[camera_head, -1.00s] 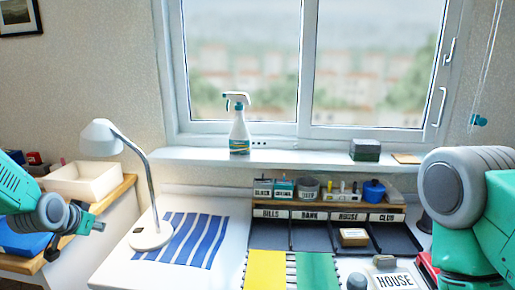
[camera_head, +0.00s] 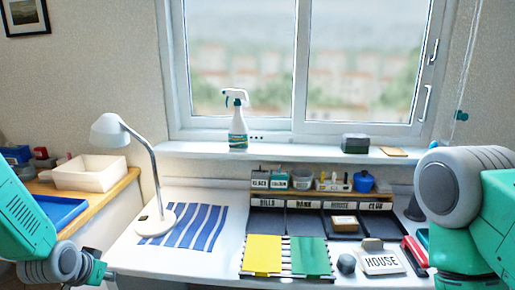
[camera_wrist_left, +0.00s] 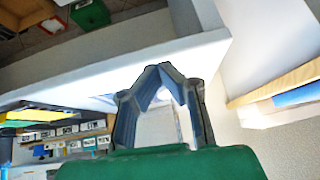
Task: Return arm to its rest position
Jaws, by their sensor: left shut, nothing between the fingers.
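My left arm comes in at the lower left of the head view. Its gripper (camera_head: 104,272) hangs low beside the desk's left front corner, holding nothing. In the left wrist view the two fingers of this gripper (camera_wrist_left: 160,70) bend inward and meet at their tips, with only background between them. My right arm fills the right edge of the head view, and its gripper is out of the picture.
A white lamp (camera_head: 107,130) stands on the desk near a striped cloth (camera_head: 196,226). A side counter (camera_head: 112,192) with a cream bin (camera_head: 90,173) is at the left.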

